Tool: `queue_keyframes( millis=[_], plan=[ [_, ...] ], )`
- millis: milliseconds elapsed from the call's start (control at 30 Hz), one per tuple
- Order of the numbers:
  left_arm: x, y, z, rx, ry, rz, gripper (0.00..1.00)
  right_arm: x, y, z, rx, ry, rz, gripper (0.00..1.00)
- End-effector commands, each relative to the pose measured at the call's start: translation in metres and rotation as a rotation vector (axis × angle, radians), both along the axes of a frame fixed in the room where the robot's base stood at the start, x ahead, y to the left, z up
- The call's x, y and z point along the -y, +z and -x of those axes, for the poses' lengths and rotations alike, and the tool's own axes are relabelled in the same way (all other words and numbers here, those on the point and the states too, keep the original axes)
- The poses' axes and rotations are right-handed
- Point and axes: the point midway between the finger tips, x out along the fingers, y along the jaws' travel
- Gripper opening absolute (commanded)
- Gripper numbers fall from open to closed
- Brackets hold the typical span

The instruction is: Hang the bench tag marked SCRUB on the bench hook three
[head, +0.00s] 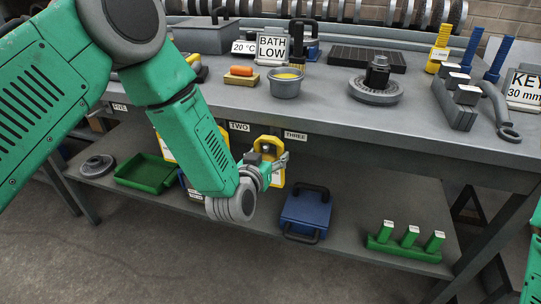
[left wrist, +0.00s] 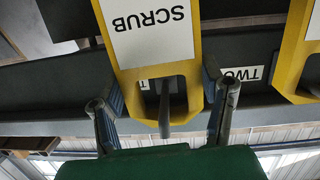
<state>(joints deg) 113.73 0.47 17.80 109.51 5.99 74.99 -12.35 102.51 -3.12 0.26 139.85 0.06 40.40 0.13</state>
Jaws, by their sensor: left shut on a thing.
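The yellow bench tag with a white SCRUB plate (left wrist: 151,30) shows upside down in the left wrist view. My left gripper (left wrist: 163,92) is shut on it, one finger along each side. A dark peg (left wrist: 165,108) shows in the tag's opening and overlaps its top bar, seemingly passing through. Behind the opening is a white label, mostly hidden. In the head view my left gripper (head: 268,165) and the yellow tag (head: 278,175) are at the bench's front edge, between the TWO label (head: 239,127) and the THREE label (head: 295,136). My right gripper is out of view.
Another yellow tag (left wrist: 296,55) hangs beside the TWO label in the left wrist view. On the lower shelf are a blue case (head: 306,211), a green block rack (head: 405,244) and a green tray (head: 146,173). The bench top (head: 330,100) holds several tools.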

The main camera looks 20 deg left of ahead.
Motion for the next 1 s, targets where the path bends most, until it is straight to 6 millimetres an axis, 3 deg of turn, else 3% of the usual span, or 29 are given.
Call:
queue_keyframes(
  millis=[967, 1000],
  plan=[
    [0.0007, -0.0088, 0.0000, -0.002, 0.000, -0.002, 0.14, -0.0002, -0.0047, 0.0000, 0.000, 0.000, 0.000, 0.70],
    [0.0008, -0.0089, 0.0000, -0.003, 0.001, -0.003, 0.70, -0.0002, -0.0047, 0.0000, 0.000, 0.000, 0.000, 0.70]
  ],
)
